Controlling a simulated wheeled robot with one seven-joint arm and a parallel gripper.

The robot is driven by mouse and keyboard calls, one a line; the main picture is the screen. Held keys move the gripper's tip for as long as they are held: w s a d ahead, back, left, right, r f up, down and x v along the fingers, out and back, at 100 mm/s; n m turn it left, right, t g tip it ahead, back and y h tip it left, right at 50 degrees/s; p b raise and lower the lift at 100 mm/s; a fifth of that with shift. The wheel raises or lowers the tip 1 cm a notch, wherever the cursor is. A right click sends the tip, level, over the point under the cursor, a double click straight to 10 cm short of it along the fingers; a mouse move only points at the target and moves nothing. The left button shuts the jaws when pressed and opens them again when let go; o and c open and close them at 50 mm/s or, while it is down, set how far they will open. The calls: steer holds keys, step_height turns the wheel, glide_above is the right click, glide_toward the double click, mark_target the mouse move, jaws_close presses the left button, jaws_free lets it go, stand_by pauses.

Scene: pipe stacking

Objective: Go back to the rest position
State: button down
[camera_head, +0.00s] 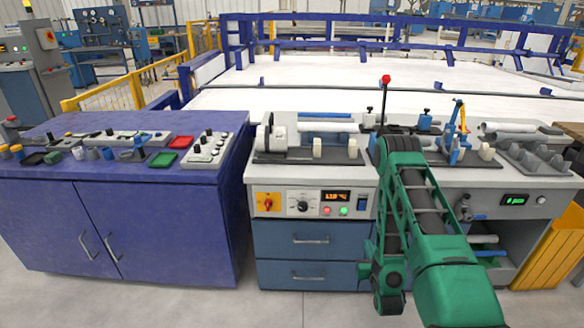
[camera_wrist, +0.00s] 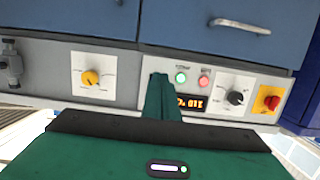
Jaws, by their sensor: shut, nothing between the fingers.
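My gripper (camera_wrist: 160,96) shows in the wrist view as a green shape with its fingers together and nothing between them. It faces the front panel of the workbench, which appears upside down there. In the head view my green arm rises in front of the bench, bends at the top and folds back down; the gripper's fingers cannot be made out clearly there. A pale pipe (camera_head: 510,127) lies by a grey cradle rack (camera_head: 538,158) at the bench's right end. A blue pipe (camera_head: 324,115) and a white pipe (camera_head: 332,127) lie at the back of the bench.
The workbench (camera_head: 310,178) has a red switch (camera_head: 267,202), a lit display and drawers (camera_head: 310,240). A blue cabinet (camera_head: 130,215) with trays and small parts stands to the left. A yellow crate (camera_head: 553,245) is at the right. The floor in front of the drawers is clear.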

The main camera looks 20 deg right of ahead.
steer(key=w+d+r+g, duration=0.2)
steer(key=w+d+r, duration=0.1)
steer(key=r, duration=0.1)
steer(key=s+d+r+g, duration=0.2)
steer(key=s+r+g, duration=0.1)
steer(key=r, duration=0.4)
steer(key=s+d+r+g, duration=0.1)
steer(key=s+r+g, duration=0.25)
steer(key=r, duration=0.45)
steer(key=s+a+r+m+g+y, duration=0.1)
steer(key=s+r, duration=0.4)
steer(key=s, duration=0.5)
steer(key=s+a+r+m+g+y, duration=0.1)
steer(key=s+a+r, duration=0.4)
steer(key=s, duration=0.5)
steer(key=s+a+r+m+g+y, duration=0.1)
steer(key=s+a+r+g, duration=0.3)
steer(key=s, duration=0.7)
steer(key=shift+a+r+g+y, duration=0.35)
steer(key=shift+a+r+y, duration=0.3)
steer(key=shift+y, duration=0.25)
steer(key=shift+d, duration=0.15)
